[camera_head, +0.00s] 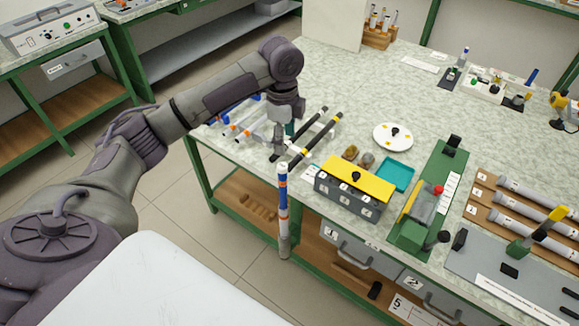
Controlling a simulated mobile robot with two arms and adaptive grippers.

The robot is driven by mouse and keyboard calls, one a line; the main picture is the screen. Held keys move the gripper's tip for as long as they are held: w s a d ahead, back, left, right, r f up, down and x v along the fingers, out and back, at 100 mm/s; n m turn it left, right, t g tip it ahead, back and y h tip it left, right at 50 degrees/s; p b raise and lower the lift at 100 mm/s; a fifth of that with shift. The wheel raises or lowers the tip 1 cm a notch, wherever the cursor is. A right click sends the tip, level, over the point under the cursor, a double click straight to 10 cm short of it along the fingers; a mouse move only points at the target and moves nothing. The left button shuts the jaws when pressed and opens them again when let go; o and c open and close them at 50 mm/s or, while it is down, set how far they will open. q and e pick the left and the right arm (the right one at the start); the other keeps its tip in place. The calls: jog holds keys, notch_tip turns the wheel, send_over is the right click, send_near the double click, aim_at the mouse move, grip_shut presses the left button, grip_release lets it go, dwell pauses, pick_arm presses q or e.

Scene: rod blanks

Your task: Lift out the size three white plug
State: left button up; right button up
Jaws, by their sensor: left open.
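I cannot make out a size three white plug for certain. A grey box with a yellow lid (357,177) and small number labels on its front stands near the table's front edge; its inside is hidden. My left arm reaches in from the left, and my left gripper (279,143) points down, open, over the table's left part. It is beside two black rods (316,135) with yellow bands, left of the yellow-lidded box. Whether it touches a rod is unclear. White tubes with blue and orange ends (236,126) lie partly behind my arm. My right gripper is out of view.
A white disc (393,137), a teal tray (396,174) and a green fixture (429,200) stand farther right. Numbered grey tubes (517,218) lie on a wooden rack.

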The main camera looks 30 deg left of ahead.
pick_arm(q)
notch_tip(320, 180, up, 2)
jog(key=p, duration=0.2)
send_over(283, 165)
jog(key=shift+m, duration=0.3)
jog(key=f, duration=0.6)
jog(key=shift+a+f, duration=0.15)
jog(key=shift+a, duration=0.1)
jog(key=shift+d+f, duration=0.15)
jog(key=shift+f, duration=0.75)
notch_tip(283, 165, down, 4)
jog(key=shift+s+d+r+p, duration=0.1)
jog(key=shift+s+r+p, duration=0.1)
jog(key=shift+p, duration=0.7)
jog(key=shift+f, duration=0.5)
jog(key=shift+w, duration=0.1)
jog(key=c, duration=0.9)
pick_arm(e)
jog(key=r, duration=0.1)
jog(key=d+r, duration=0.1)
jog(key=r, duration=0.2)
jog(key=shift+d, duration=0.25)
